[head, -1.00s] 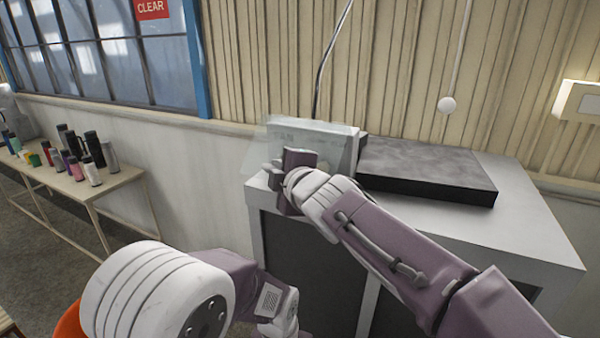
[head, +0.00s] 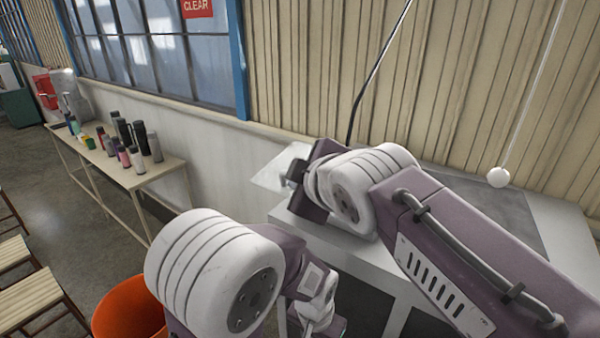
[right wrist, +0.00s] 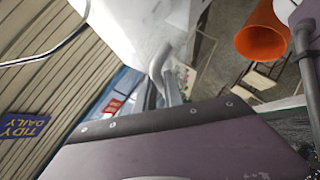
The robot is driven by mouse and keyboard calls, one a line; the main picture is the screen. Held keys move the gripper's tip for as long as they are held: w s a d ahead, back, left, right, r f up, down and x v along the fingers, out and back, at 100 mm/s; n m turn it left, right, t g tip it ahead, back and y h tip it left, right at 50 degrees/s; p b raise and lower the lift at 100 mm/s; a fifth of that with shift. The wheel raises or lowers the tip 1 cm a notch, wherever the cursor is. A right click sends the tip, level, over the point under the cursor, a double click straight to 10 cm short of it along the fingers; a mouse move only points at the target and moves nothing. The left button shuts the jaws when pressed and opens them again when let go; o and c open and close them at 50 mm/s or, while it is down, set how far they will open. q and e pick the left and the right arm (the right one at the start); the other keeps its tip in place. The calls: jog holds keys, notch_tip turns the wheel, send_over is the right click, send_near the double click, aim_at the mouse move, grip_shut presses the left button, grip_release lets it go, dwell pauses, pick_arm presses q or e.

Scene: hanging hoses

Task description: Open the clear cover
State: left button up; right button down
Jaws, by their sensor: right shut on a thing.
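The clear cover (head: 270,174) is a pale see-through sheet in the head view, swung out to the left past the left edge of the cabinet top. My right gripper (head: 292,177) is at its right part and shut on its edge. My right wrist and forearm hide the box under the cover. In the right wrist view the gripper fingers (right wrist: 168,75) show beside a pale, blurred surface. My left gripper (head: 322,318) is low at the bottom of the head view, in front of the cabinet, partly cut off; its jaws are unclear.
The white cabinet top (head: 572,232) has a dark slab (head: 500,195) on it. A cord with a white ball (head: 498,177) hangs at the right. A side table (head: 175,163) with several bottles stands left. An orange bin (head: 128,308) stands on the floor, lower left.

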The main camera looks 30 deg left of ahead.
jog(key=shift+w+d+r, duration=0.1)
jog(key=shift+w+r, duration=0.2)
jog(key=shift+w, duration=0.05)
jog(key=shift+r+g, duration=0.3)
jog(key=shift+g, duration=0.1)
jog(key=shift+r+m, duration=0.15)
jog(key=shift+m, duration=0.15)
jog(key=c, duration=1.6)
grip_release()
jog(key=shift+o, duration=0.7)
jog(key=shift+w, duration=0.35)
jog(key=b+v, duration=0.2)
jog(key=v, duration=0.7)
jog(key=shift+r, duration=0.15)
jog(key=shift+w, duration=0.15)
